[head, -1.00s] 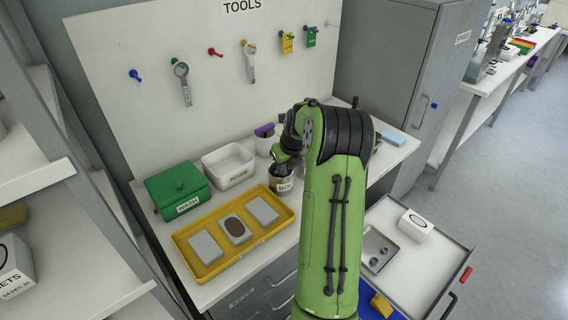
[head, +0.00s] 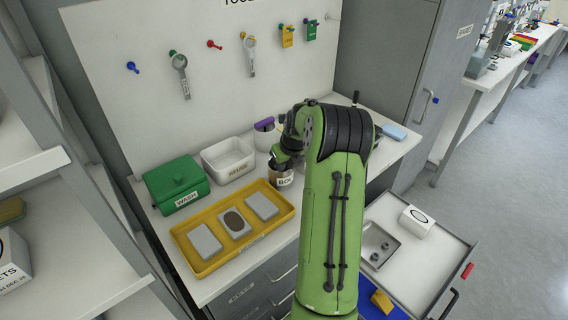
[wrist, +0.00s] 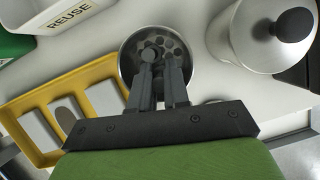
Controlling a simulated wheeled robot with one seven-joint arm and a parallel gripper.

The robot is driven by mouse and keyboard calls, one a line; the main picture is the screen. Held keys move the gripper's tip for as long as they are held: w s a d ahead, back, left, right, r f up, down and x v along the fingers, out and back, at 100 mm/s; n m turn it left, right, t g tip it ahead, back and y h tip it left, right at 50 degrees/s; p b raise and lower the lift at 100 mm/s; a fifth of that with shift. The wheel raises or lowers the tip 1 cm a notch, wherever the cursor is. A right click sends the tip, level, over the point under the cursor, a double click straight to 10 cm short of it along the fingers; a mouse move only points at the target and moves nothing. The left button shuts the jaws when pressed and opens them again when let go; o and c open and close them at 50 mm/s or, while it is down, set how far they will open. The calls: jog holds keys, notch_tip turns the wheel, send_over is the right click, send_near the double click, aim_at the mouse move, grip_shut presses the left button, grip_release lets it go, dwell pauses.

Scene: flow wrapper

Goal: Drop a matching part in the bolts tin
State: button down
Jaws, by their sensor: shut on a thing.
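The bolts tin (head: 284,180) is a round metal tin with a white label, partly hidden behind my arm in the head view. In the wrist view, the tin (wrist: 127,62) lies below my fingertips, and several small grey round parts show inside it. My gripper (wrist: 159,66) points down over the tin's mouth. It is shut on a small grey part (wrist: 150,53) that is mostly hidden by the fingers, so its exact shape is unclear. I cannot tell whether the fingertips are below the rim. In the head view, my gripper (head: 279,162) is right at the tin's top.
A yellow tray (head: 206,268) with grey blocks lies to the left. A white REUSE bin (head: 228,160) and a green WASH box (head: 177,183) stand behind it. A metal lidded pot (wrist: 250,45) stands close to the tin. An open drawer (head: 415,262) is at lower right.

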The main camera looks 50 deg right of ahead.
jog(key=c, duration=1)
grip_release()
notch_tip(320, 180, up, 9)
jog(key=p, duration=0.8)
jog(key=shift+r, duration=0.1)
